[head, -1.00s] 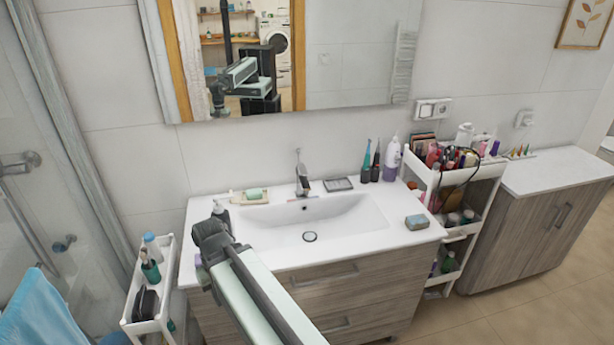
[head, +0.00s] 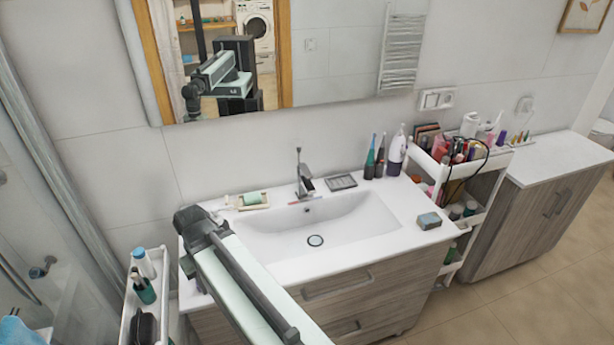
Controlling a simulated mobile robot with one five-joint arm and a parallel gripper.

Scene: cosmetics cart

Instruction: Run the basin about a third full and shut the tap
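I see no water stream under the spout. My arm reaches in from the bottom of the head view, and its dark end (head: 195,225) is over the left front part of the vanity, left of the basin and apart from the tap. The fingers are not clear, so I cannot tell if they are open or shut.
A soap dish (head: 250,201) lies left of the tap and a dark tray (head: 341,182) right of it. Toothbrushes and a white-purple bottle (head: 397,154) stand behind right. A blue-grey sponge (head: 429,220) sits at the right. Carts (head: 148,290) flank the vanity; a mirror hangs above.

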